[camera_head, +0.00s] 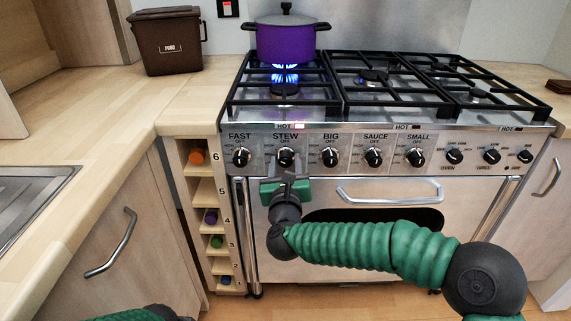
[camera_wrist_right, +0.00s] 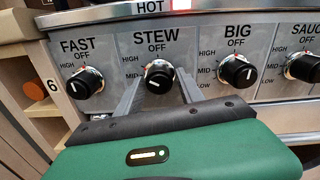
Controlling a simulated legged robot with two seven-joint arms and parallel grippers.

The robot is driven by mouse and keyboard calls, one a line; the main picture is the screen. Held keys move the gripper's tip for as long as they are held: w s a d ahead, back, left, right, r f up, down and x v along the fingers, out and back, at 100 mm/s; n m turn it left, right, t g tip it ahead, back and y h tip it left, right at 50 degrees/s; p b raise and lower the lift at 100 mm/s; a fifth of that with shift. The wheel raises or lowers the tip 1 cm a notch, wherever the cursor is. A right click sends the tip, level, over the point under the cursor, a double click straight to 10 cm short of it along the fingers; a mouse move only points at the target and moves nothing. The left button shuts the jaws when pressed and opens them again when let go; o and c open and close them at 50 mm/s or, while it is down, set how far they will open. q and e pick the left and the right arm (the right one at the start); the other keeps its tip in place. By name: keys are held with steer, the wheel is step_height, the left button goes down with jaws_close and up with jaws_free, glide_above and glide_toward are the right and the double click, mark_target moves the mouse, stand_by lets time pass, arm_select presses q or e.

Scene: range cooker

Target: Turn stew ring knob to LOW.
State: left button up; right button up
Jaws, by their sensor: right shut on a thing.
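The stew knob (camera_head: 285,157) is a black knob with a light mark, under the STEW label on the cooker's front panel. It also shows in the right wrist view (camera_wrist_right: 158,76), between my two grey fingers. My right gripper (camera_head: 287,178) reaches it from below, one finger on each side, and is shut on it. In the right wrist view, HIGH and OFF show around the knob; its LOW label is hidden by the left finger. My left gripper is not in view; only part of my left arm shows at the bottom left.
The fast knob (camera_wrist_right: 86,82) and big knob (camera_wrist_right: 237,71) stand close on either side. A purple pot (camera_head: 286,40) stands over a blue flame (camera_head: 285,74) at the rear left. A red HOT light is lit above STEW. The oven handle (camera_head: 388,194) is below.

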steer(key=shift+n, duration=0.3)
steer(key=n+p, duration=0.1)
steer(key=n, duration=0.1)
steer(key=shift+r+n, duration=0.1)
steer(key=shift+n, duration=0.2)
steer(key=n+p, duration=0.2)
steer(key=n, duration=0.1)
steer(key=shift+n, duration=0.3)
steer(key=n+p, duration=0.1)
steer(key=n, duration=0.2)
steer(key=shift+n+p, duration=0.55)
steer(key=shift+n, duration=0.55)
steer(key=shift+s+f, duration=0.1)
steer(key=shift+f, duration=0.1)
steer(key=o, duration=1.1)
steer(key=shift+o, duration=0.3)
steer(key=shift+r, duration=0.1)
